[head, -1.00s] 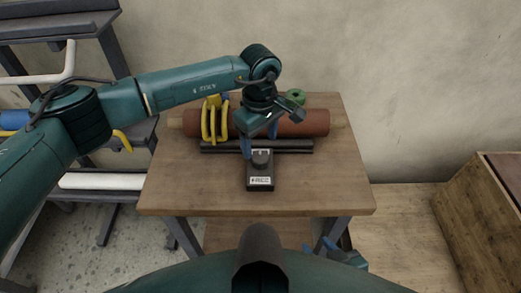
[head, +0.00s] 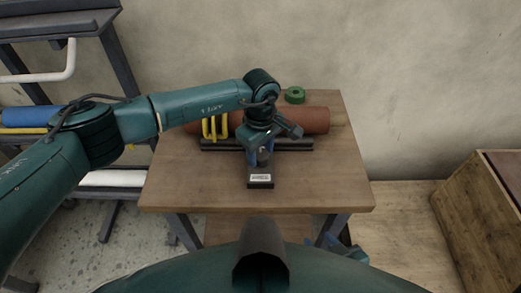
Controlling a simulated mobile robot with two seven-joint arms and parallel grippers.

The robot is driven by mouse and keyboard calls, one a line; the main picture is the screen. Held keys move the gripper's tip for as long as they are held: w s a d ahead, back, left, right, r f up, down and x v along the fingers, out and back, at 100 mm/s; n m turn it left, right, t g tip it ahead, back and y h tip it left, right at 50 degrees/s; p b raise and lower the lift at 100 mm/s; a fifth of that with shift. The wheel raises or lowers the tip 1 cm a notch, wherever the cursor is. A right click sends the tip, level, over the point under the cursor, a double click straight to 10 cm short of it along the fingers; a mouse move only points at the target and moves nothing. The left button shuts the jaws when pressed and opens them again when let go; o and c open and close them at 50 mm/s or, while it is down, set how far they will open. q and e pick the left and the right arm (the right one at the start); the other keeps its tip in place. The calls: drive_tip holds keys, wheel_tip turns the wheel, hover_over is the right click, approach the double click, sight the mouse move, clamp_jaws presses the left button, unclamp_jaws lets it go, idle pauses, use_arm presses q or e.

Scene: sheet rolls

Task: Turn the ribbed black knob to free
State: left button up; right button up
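The black box (head: 260,184) with a white label stands near the middle of the wooden table. The knob (head: 262,158) on top of it is mostly hidden under my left gripper, so its ribs and pointer cannot be made out. My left gripper (head: 261,160) points down over the box, with its blue fingers at either side of the knob. Whether the fingers touch or grip it cannot be told. My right gripper (head: 338,247) is low at the front, below the table's front edge, partly hidden; its opening is unclear.
A brown roll (head: 308,121) lies across the back of the table, behind a dark bar (head: 295,145). A yellow handle-like piece (head: 214,128) stands at the roll's left. A green ring (head: 295,95) lies behind. A wooden crate (head: 475,215) is at the right. The table's front is clear.

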use_arm(q)
drive_tip(key=c, duration=0.4)
